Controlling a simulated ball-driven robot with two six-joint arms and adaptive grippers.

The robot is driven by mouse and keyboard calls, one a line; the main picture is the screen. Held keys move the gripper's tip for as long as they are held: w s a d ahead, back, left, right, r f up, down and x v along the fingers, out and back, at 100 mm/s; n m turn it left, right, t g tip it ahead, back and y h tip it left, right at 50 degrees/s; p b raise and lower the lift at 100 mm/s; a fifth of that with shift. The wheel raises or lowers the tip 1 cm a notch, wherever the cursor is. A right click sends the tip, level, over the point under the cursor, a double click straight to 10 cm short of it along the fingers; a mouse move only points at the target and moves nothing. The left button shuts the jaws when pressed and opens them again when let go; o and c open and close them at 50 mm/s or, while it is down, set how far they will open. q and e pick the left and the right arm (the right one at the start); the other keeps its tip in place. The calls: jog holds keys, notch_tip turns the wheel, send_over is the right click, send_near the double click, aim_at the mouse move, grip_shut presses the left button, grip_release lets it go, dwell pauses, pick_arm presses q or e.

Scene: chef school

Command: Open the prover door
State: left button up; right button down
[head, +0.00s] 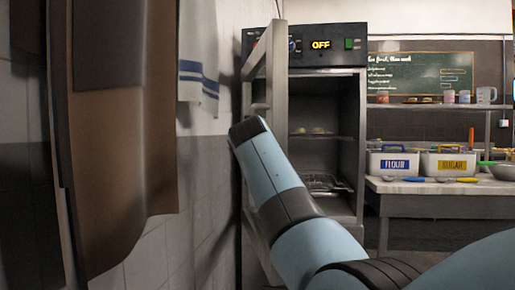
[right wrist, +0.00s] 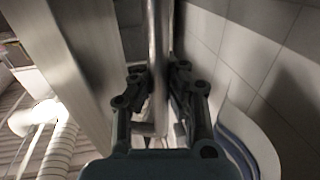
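The prover (head: 327,115) stands at the back with its door (head: 277,85) swung wide open to the left, beside the wall. Its dark inside shows racks. The panel above reads OFF. My right arm reaches across the head view to the door, and its gripper is hidden there. In the right wrist view, my right gripper (right wrist: 160,85) has a finger on each side of the upright door handle (right wrist: 158,40) and looks closed on it. The door's flat face (right wrist: 85,60) is to the left of the handle. My left gripper is not in view.
The tiled wall (head: 212,190) is close on the door's left, with a striped towel (head: 198,50) and a brown apron (head: 120,130) hanging nearer. A counter (head: 450,188) with flour (head: 394,163) and sugar (head: 448,164) bins stands right of the prover.

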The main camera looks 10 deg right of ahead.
jog(key=shift+a+f, duration=0.15)
jog(key=shift+f, duration=0.5)
jog(key=c, duration=1.7)
grip_release()
jog(key=shift+s+r, duration=0.35)
jog(key=shift+s, duration=0.05)
jog(key=shift+o, duration=1.1)
jog(key=shift+s+r, duration=0.15)
jog(key=shift+r, duration=0.05)
jog(key=shift+o, duration=1.2)
jog(key=shift+w, duration=0.25)
